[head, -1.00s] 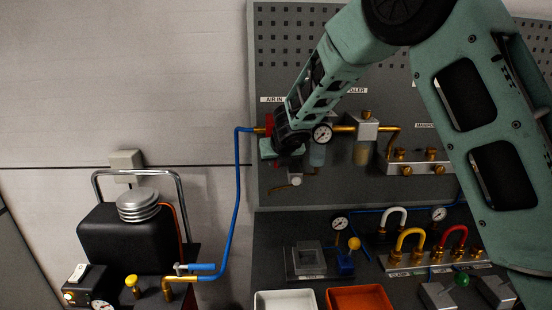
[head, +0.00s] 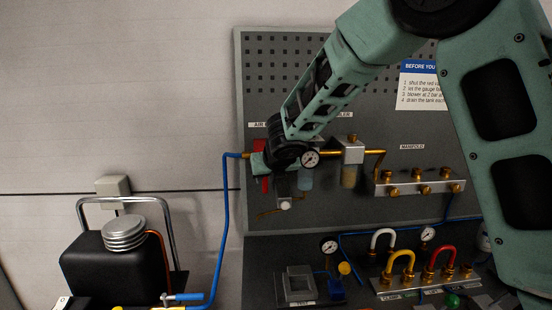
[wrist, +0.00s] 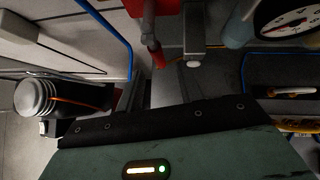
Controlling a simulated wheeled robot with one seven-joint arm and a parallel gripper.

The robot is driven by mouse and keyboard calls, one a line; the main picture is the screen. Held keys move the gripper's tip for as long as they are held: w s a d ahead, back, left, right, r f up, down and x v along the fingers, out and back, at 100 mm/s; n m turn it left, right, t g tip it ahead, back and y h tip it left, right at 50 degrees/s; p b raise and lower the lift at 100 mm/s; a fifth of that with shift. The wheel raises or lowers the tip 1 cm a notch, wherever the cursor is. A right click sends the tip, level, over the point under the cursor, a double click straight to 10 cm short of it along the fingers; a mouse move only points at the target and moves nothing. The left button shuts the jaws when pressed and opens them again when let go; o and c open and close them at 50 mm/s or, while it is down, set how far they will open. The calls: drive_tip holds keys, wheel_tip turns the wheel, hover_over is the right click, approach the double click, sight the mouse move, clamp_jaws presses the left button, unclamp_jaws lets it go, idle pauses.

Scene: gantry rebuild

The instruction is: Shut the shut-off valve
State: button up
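The shut-off valve sits at the left end of the brass line under the AIR IN label, largely hidden by my gripper (head: 262,164). Its red handle (head: 264,184) shows just below my gripper in the head view, pointing down. In the wrist view red parts (wrist: 150,8) show at the top centre, close in front of my gripper. My gripper is at the valve, in front of the board. Its fingertips are hidden or too dark to make out, so I cannot tell whether they are open, shut or touching the handle.
A pressure gauge (head: 310,158) and a filter block (head: 352,151) sit close right of my gripper. A blue hose (head: 224,215) rises to the valve from the left. The compressor (head: 115,265) stands lower left. The manifold (head: 420,182) is further right.

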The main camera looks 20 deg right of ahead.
drive_tip(key=d+p+v, duration=0.1)
drive_tip(key=p+v, duration=0.1)
drive_tip(key=v, duration=0.8)
drive_tip(key=shift+s+a+r, duration=0.25)
drive_tip(key=shift+a+r, duration=0.05)
drive_tip(key=shift+a, duration=0.2)
drive_tip(key=s+a+f+m+g+b, duration=0.2)
drive_tip(key=s+f+m, duration=0.4)
drive_tip(key=s+m, duration=0.3)
drive_tip(key=s+a+f+m+g+y+b, duration=0.1)
drive_tip(key=s+a+f+m+g+b, duration=0.2)
drive_tip(key=s+m, duration=0.6)
drive_tip(key=s+a+f+m+g+b, duration=0.3)
drive_tip(key=s+a+f+m, duration=0.3)
drive_tip(key=s, duration=0.9)
wheel_tip(320, 180, down, 3)
drive_tip(key=m+g, duration=0.1)
drive_tip(key=m, duration=0.2)
drive_tip(key=shift+s+y, duration=0.2)
drive_tip(key=shift+y, duration=0.2)
